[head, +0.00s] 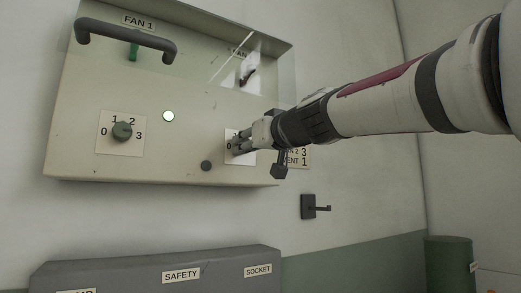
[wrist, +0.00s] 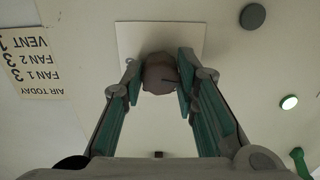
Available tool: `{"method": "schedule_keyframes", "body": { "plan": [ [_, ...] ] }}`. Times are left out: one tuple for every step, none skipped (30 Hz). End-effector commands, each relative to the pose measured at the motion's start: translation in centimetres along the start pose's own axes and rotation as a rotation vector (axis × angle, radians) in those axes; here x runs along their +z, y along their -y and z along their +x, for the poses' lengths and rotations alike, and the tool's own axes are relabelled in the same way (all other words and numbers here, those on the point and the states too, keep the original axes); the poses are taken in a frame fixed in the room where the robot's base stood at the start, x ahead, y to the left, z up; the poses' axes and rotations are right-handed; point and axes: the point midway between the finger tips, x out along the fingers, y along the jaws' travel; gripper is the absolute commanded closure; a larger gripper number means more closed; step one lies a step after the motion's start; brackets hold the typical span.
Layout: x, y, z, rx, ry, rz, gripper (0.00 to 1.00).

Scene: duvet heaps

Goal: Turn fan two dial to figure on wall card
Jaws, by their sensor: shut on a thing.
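The fan two dial is a brownish-grey knob (wrist: 158,78) on a pale plate (wrist: 132,38), seen upside down in the wrist view. A thin dark line on it runs toward the picture's right. My gripper (head: 236,146) is shut on the dial, with one finger on each side in the wrist view (wrist: 160,74). The wall card (wrist: 38,62) reads AIR TODAY, FAN 1 3, FAN 2 3, VENT 1. The card (head: 301,156) is partly hidden in the head view.
A handle (head: 125,41) juts out at upper left. A black wall fitting (head: 309,207) and a grey case (head: 130,275) are below.

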Motion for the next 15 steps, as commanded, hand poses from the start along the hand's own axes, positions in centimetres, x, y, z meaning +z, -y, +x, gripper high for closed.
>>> {"method": "schedule_keyframes", "body": {
  "plan": [
    [0.10, 0.01, 0.03, -0.001, 0.001, 0.038, 1.00],
    [0.10, 0.01, 0.03, -0.001, 0.001, 0.065, 1.00],
    [0.11, 0.01, 0.03, -0.001, 0.001, 0.101, 1.00],
    [0.11, 0.02, 0.03, -0.001, 0.001, 0.130, 1.00],
    [0.11, 0.02, 0.03, -0.001, 0.001, 0.158, 1.00],
    [0.11, 0.02, 0.03, -0.001, 0.001, 0.197, 1.00],
    [0.10, 0.03, 0.02, -0.001, 0.001, 0.225, 1.00],
    [0.10, 0.02, 0.02, -0.001, 0.002, 0.254, 1.00],
    [0.10, 0.03, 0.02, -0.001, 0.002, 0.291, 1.00],
    [0.10, 0.03, 0.02, -0.001, 0.002, 0.320, 1.00],
    [0.09, 0.03, 0.02, -0.001, 0.002, 0.349, 1.00],
    [0.09, 0.03, 0.02, -0.001, 0.002, 0.386, 1.00],
    [0.08, 0.04, 0.01, -0.001, 0.002, 0.415, 1.00],
    [0.08, 0.04, 0.01, -0.001, 0.002, 0.444, 1.00],
    [0.07, 0.04, 0.01, -0.001, 0.002, 0.481, 1.00]
  ]
}}
